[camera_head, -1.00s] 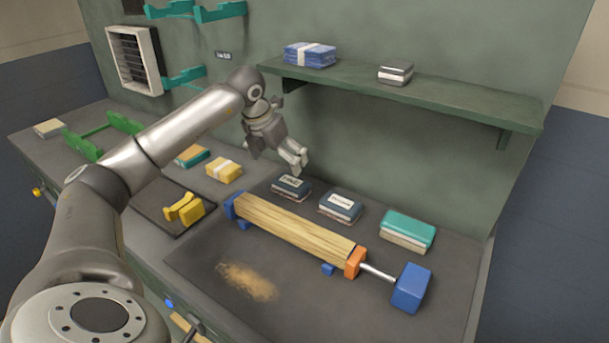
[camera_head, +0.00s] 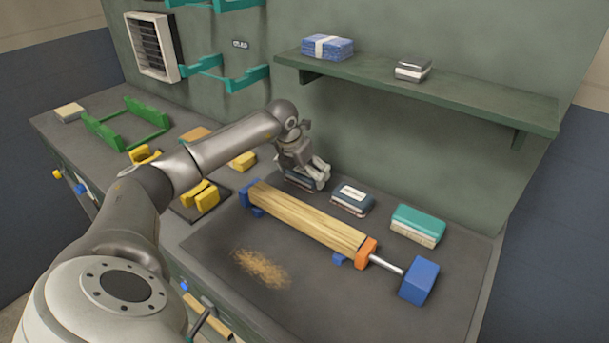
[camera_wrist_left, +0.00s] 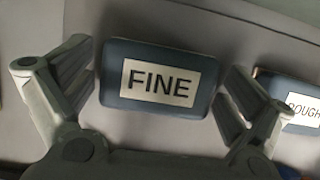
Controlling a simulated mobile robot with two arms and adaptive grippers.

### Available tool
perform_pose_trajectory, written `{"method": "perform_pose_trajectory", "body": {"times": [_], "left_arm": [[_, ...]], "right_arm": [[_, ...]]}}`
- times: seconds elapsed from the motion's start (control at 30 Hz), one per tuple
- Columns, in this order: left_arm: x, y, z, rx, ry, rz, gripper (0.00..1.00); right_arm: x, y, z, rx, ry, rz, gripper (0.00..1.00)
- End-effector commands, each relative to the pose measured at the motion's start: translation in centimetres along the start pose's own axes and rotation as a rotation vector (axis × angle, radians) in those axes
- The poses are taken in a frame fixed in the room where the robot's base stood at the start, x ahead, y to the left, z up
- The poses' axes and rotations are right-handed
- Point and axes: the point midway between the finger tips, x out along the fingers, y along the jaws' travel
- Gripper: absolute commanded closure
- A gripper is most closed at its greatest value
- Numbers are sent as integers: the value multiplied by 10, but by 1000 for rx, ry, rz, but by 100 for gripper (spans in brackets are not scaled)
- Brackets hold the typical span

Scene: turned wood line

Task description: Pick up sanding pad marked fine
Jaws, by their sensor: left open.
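The sanding pad marked FINE (camera_wrist_left: 158,82) is dark blue with a white label and lies between the open fingers of my left gripper (camera_wrist_left: 155,95) in the left wrist view. Clear gaps show between the pad and both fingers. In the head view my left gripper (camera_head: 312,178) is right over this pad (camera_head: 298,181), hiding most of it. A second blue pad, marked ROUGH (camera_wrist_left: 299,104), lies to its right; it also shows in the head view (camera_head: 352,200). My right gripper does not show.
A clamped wooden piece (camera_head: 305,217) lies just in front of the pads. A teal-topped block (camera_head: 417,224) stands to the right. A shelf (camera_head: 450,100) overhangs behind, holding a blue bundle (camera_head: 327,47) and a grey block (camera_head: 412,69). Sawdust (camera_head: 262,268) lies on the front surface.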

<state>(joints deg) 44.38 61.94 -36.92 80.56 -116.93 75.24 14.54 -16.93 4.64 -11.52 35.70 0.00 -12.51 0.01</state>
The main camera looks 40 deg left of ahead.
Motion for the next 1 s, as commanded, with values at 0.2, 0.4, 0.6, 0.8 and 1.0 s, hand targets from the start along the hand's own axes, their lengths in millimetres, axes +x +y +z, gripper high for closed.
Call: {"method": "perform_pose_trajectory", "body": {"times": [0.2, 0.4, 0.6, 0.8, 1.0], "left_arm": [[0, 0, 0, 0, 0, 0, 12], [0, 0, 0, -1, 0, 0, 37], [-1, 0, 0, -1, -1, 0, 39], [-8, 0, 4, -1, -3, 0, 39], [-32, 1, 14, -2, -6, -1, 39]], "right_arm": [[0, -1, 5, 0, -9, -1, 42], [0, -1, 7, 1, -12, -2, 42], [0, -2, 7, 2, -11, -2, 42], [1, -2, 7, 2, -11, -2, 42], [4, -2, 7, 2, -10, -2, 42]]}}
